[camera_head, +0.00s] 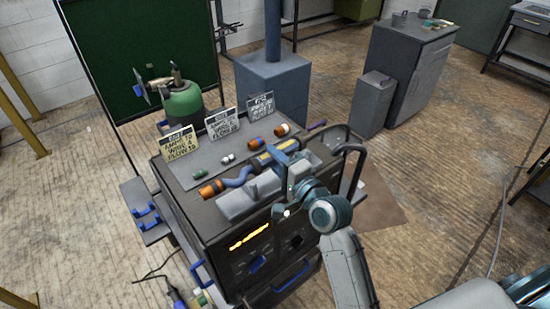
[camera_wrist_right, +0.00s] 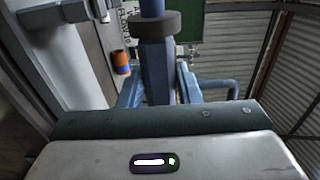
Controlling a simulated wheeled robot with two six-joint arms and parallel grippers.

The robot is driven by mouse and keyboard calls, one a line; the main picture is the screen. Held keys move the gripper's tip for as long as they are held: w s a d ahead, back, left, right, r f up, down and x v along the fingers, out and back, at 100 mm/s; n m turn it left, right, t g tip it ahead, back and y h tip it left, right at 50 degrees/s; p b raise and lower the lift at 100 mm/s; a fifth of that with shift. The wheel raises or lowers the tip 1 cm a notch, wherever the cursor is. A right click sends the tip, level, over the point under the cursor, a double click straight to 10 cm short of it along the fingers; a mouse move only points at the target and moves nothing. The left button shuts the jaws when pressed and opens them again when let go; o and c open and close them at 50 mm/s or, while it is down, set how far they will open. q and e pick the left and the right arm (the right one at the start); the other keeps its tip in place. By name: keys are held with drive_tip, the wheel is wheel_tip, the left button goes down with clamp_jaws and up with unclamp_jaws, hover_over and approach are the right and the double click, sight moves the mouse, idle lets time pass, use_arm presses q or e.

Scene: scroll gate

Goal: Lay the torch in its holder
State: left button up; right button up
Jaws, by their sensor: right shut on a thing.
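My right gripper (camera_head: 290,172) is over the cart top and is shut on a blue-grey torch. In the right wrist view the torch (camera_wrist_right: 155,60) stands as a blue shaft with a dark collar between my two blue fingers (camera_wrist_right: 157,90). In the head view my gripper and wrist hide much of it. A long light-grey block (camera_head: 240,203), which looks like the holder, lies along the cart's near edge beside and below my gripper. I cannot tell whether the torch touches it. My left gripper is not in view.
The dark cart (camera_head: 225,232) carries three signs, several orange-banded cylinders (camera_head: 210,190) and a dark arched handle (camera_head: 352,150) at its right. A green tank (camera_head: 183,103) stands behind. A grey cabinet (camera_head: 405,75) stands back right. Floor right of the cart is mostly clear.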

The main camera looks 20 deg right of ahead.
drive_tip(key=shift+f+b, duration=0.95)
drive_tip(key=shift+f, duration=0.3)
drive_tip(key=shift+p, duration=0.3)
drive_tip(key=shift+f+b, duration=0.5)
drive_tip(key=shift+f, duration=0.3)
idle(0.4)
drive_tip(key=o, duration=1.2)
drive_tip(key=shift+f, duration=0.1)
